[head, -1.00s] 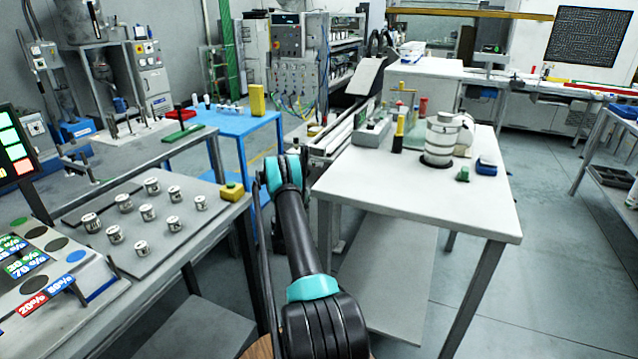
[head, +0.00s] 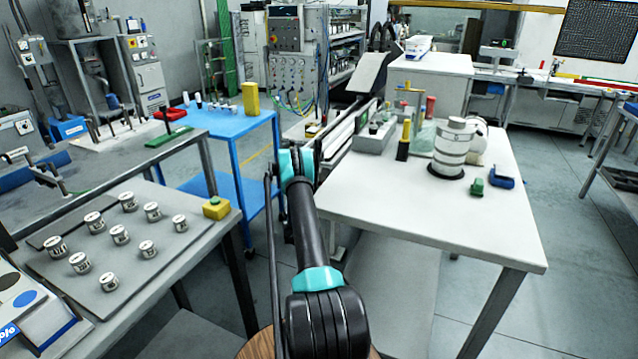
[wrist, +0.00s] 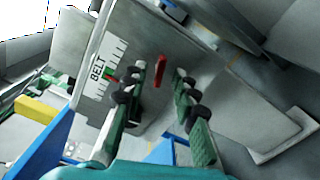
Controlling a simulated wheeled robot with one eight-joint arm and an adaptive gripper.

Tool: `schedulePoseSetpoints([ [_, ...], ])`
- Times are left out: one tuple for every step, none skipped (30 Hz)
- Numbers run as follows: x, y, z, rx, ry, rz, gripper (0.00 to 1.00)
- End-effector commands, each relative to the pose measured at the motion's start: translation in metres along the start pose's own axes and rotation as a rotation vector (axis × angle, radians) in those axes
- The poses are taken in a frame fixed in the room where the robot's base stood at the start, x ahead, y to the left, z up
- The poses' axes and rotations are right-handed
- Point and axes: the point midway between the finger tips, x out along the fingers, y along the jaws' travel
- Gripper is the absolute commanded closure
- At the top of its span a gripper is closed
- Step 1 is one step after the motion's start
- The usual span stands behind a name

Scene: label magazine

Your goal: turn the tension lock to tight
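In the wrist view a small red lever (wrist: 160,70), which looks like the tension lock, stands on a grey panel (wrist: 150,35). A white scale (wrist: 104,70) lettered "BELT" lies to its left, with a small red and green mark on it. My gripper (wrist: 161,77) is open, its green fingers with black pads reaching toward the panel. The red lever shows in the gap between the fingertips, and nothing is held. I cannot tell how far the tips are from it. In the head view my arm hides the gripper, and I cannot make out the lever.
A white table (head: 400,200) with bottles and a banded canister (head: 453,150) stands right of my arm. A blue table (head: 215,124) with a yellow block (head: 250,98) is at left. A grey bench plate (head: 185,240) with several small labelled cylinders is nearer left.

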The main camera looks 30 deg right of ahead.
Motion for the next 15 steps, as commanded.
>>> schedulePoseSetpoints([
  [0.0010,-0.0005,0.0012,0.000,0.000,0.000,0.72],
  [0.0015,-0.0006,0.0016,0.000,0.000,0.000,0.72],
  [0.0019,-0.0007,0.0019,0.000,0.000,0.000,0.72],
  [0.0021,-0.0008,0.0021,0.000,0.000,0.000,0.72],
  [0.0022,-0.0008,0.0022,0.000,0.000,0.000,0.72],
  [0.0023,-0.0009,0.0023,0.000,0.000,0.000,0.72],
  [0.0023,-0.0009,0.0023,0.000,0.001,0.000,0.72],
  [0.0023,-0.0008,0.0023,0.000,0.001,0.000,0.72],
  [0.0023,-0.0008,0.0023,0.000,0.001,0.000,0.72],
  [0.0023,-0.0008,0.0023,0.000,0.000,0.000,0.72],
  [0.0023,-0.0008,0.0023,0.000,0.000,0.000,0.72],
  [0.0023,-0.0008,0.0023,0.000,0.000,0.000,0.74],
  [0.0023,-0.0008,0.0023,0.000,0.000,0.000,0.78],
  [0.0023,-0.0008,0.0023,0.000,0.000,0.000,0.81],
  [0.0022,-0.0008,0.0022,0.000,0.000,0.000,0.86],
])
